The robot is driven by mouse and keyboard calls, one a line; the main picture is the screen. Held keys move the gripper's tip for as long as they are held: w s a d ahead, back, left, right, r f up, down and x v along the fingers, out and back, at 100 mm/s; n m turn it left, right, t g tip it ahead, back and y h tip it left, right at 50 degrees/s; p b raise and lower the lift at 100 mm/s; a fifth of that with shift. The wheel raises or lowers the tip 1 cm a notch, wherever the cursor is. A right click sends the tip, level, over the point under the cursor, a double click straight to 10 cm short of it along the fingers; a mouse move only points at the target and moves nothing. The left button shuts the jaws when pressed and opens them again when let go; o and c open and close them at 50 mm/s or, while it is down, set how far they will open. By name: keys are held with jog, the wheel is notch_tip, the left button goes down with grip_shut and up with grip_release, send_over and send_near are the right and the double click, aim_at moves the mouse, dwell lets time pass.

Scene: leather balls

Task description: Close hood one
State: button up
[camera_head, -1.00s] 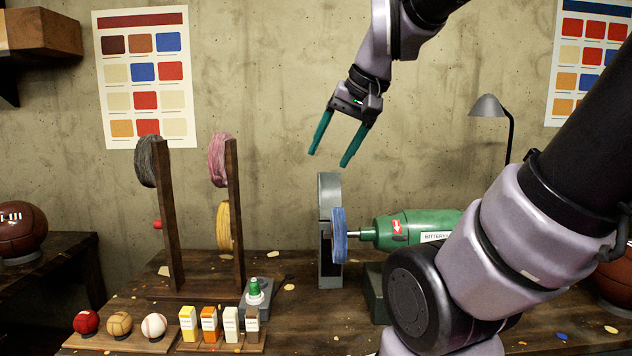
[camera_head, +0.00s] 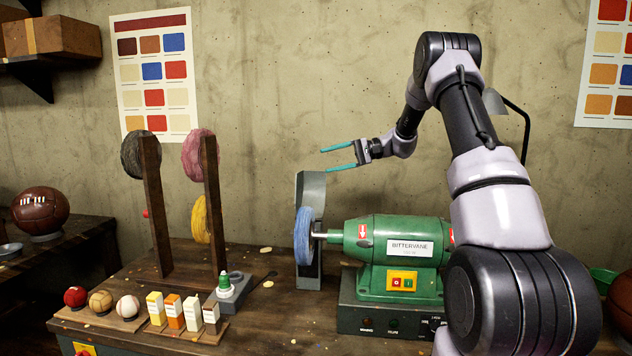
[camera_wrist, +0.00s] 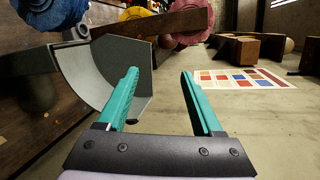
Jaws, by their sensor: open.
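A grey metal hood (camera_head: 311,188) stands upright behind the blue buffing wheel (camera_head: 303,236) on the left shaft of the green machine. The wheel's front is uncovered. I see no number on the hood. My gripper (camera_head: 324,160) is open and empty, level, with its teal fingers pointing left just above the hood's top. In the wrist view the curved hood (camera_wrist: 92,72) lies left of and beyond the fingers of my gripper (camera_wrist: 160,73), close to the left finger. I cannot tell whether they touch. The blue wheel (camera_wrist: 52,10) shows at top left.
The green machine (camera_head: 385,232) stands right of the hood, partly behind my arm. Wooden posts (camera_head: 158,210) with grey, pink and yellow wheels stand to the left. The wall behind is bare around my gripper.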

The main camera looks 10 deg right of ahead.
aim_at(316, 179)
jog(key=w+d+f+m+t+y, duration=0.2)
jog(key=w+d+f+t+y, duration=0.2)
jog(key=w+d+f, duration=0.45)
jog(key=w+a, duration=0.1)
jog(key=a, duration=0.3)
jog(key=w+a, duration=0.1)
jog(key=a, duration=0.3)
jog(key=w+a+f, duration=0.1)
jog(key=a, duration=0.2)
jog(key=shift+w+a, duration=0.25)
jog(key=shift+a, duration=0.15)
grip_shut()
jog(key=shift+r, duration=0.1)
dwell(0.4)
